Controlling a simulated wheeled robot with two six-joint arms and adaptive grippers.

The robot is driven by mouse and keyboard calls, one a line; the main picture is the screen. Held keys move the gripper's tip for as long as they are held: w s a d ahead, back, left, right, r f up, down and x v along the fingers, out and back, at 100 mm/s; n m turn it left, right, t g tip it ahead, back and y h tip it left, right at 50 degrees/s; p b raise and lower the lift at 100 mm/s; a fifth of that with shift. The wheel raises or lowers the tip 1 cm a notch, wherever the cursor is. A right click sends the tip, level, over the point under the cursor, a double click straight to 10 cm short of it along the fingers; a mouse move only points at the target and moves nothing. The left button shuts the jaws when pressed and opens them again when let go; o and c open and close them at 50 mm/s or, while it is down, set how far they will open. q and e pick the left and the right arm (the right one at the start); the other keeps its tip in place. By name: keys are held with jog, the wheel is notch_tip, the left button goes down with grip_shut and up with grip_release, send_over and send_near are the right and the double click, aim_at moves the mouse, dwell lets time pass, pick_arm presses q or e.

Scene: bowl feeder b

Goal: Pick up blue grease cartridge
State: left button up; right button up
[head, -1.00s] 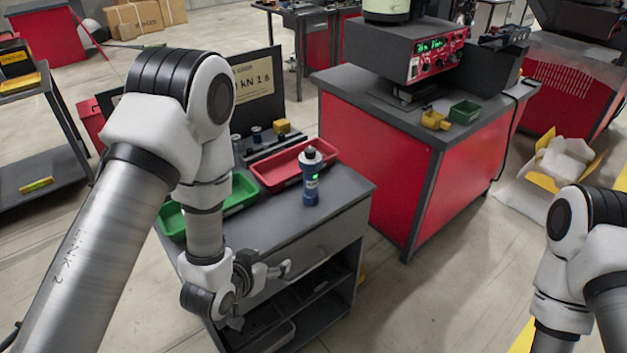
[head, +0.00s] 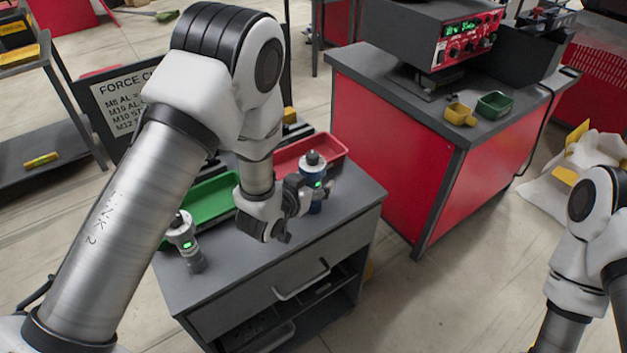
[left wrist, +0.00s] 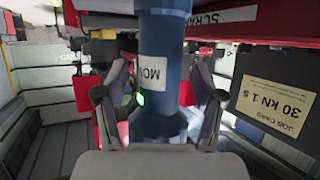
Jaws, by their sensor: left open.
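The blue grease cartridge (head: 316,184), with a grey and black top and a green light, stands upright on the grey cabinet top (head: 345,205). My left gripper (head: 308,194) is at the cartridge, low over the cabinet. In the left wrist view the blue cartridge (left wrist: 164,65) fills the middle, with a white label partly readable. The open fingers of the left gripper (left wrist: 162,105) stand on either side of it, with gaps visible. Part of the cartridge is hidden behind the gripper in the head view. My right gripper is out of view.
A similar grey cartridge (head: 184,243) with a green light stands at the cabinet's left. A green tray (head: 212,197) and a red tray (head: 329,141) lie behind. A red bench (head: 398,150) with a controller stands to the right. The cabinet's front right is clear.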

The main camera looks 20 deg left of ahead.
pick_arm(q)
jog(key=shift+w+f, duration=0.15)
jog(key=shift+w, duration=0.1)
jog(key=shift+s+r, duration=0.4)
jog(key=shift+s, duration=0.05)
jog(key=c, duration=0.3)
jog(key=shift+s, duration=0.1)
jog(key=c, duration=0.6)
jog(key=shift+f, duration=0.1)
grip_shut()
